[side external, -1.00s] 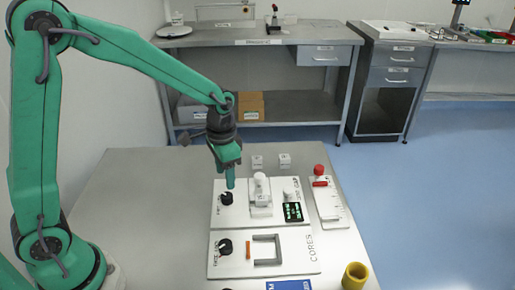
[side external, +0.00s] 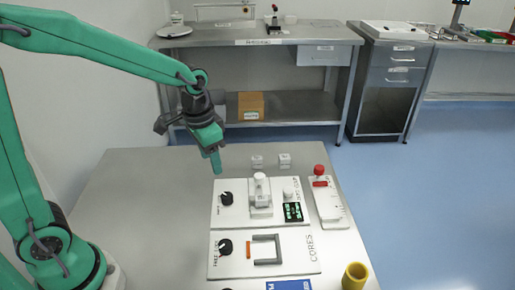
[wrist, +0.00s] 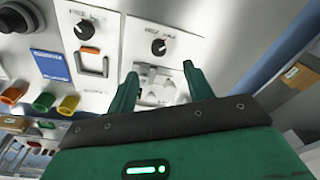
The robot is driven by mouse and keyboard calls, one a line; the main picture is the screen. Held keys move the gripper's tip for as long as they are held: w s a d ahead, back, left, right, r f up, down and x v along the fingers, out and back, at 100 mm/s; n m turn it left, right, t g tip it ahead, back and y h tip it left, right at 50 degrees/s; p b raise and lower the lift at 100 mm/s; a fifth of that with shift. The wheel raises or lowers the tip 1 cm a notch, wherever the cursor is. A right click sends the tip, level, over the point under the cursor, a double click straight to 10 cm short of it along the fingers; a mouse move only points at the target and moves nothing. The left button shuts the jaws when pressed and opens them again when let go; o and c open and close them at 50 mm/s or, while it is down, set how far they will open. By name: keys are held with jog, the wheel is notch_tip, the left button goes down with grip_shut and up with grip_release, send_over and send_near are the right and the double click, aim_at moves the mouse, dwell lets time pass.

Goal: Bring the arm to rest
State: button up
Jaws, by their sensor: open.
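My gripper (side external: 216,168) hangs above the back left of the grey table, tilted, near the upper white panel (side external: 232,215). In the wrist view my gripper (wrist: 159,78) shows two green fingers spread apart with nothing between them. The upper panel with its black knob (wrist: 158,47) lies beyond the fingers. In the side view the gripper is above and behind the black knob (side external: 226,198), apart from it.
The grey table (side external: 140,215) is bare on the left. A lower panel (side external: 290,268) with a grey bracket (side external: 267,250), a red-topped fixture (side external: 328,200) and a yellow cup (side external: 355,276) stand on the right. Two small white blocks (side external: 284,160) lie behind.

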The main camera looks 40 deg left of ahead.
jog(key=s+a+r+n+t, duration=0.1)
jog(key=s+r+t, duration=0.1)
jog(key=s+r, duration=0.2)
jog(key=s+a+r+n+t, duration=0.2)
jog(key=s+r, duration=0.3)
jog(key=s, duration=0.5)
